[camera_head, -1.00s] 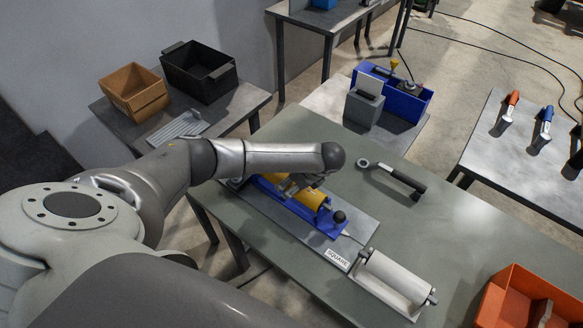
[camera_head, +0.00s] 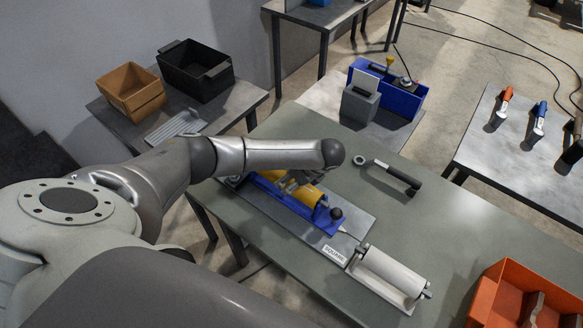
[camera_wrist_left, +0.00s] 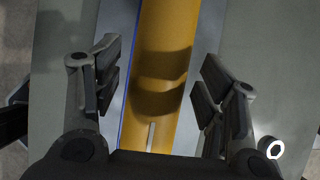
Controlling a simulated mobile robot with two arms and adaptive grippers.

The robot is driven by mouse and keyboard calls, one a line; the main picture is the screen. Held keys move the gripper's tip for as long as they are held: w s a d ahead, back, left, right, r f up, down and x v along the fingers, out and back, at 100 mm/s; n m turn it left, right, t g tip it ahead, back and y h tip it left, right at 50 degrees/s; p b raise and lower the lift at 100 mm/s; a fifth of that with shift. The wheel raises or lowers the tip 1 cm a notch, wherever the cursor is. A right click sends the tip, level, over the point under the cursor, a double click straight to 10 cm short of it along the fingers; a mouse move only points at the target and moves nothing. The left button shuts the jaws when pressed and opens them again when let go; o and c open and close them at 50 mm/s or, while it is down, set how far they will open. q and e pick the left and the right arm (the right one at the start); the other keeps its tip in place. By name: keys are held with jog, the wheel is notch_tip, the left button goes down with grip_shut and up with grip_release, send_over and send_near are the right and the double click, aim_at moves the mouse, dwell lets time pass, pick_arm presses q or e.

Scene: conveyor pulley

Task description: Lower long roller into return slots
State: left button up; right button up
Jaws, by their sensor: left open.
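The long yellow roller (camera_head: 309,196) lies along the blue frame (camera_head: 324,221) on the table, partly covered by my left arm. Whether its ends sit down in the slots cannot be seen. In the left wrist view the roller (camera_wrist_left: 167,40) runs lengthwise between the fingers. My left gripper (camera_head: 289,184) is above the roller, fingers pointing down. In the wrist view the left gripper (camera_wrist_left: 156,80) is open, with a finger on each side of the roller and gaps to both. My right gripper is not in view.
A white roller (camera_head: 390,275) rests on a stand beside a "SQUARE" label (camera_head: 342,256). A wrench-like tool (camera_head: 388,175) lies behind. An orange bin (camera_head: 497,290) is at the right front. The table (camera_head: 450,225) is clear between them.

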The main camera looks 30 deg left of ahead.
pick_arm(q)
jog(key=o, duration=0.6)
jog(key=shift+c, duration=0.2)
jog(key=shift+s+f, duration=0.15)
jog(key=shift+f, duration=0.1)
jog(key=shift+r, duration=0.1)
jog(key=shift+r, duration=0.2)
jog(key=shift+r, duration=2.4)
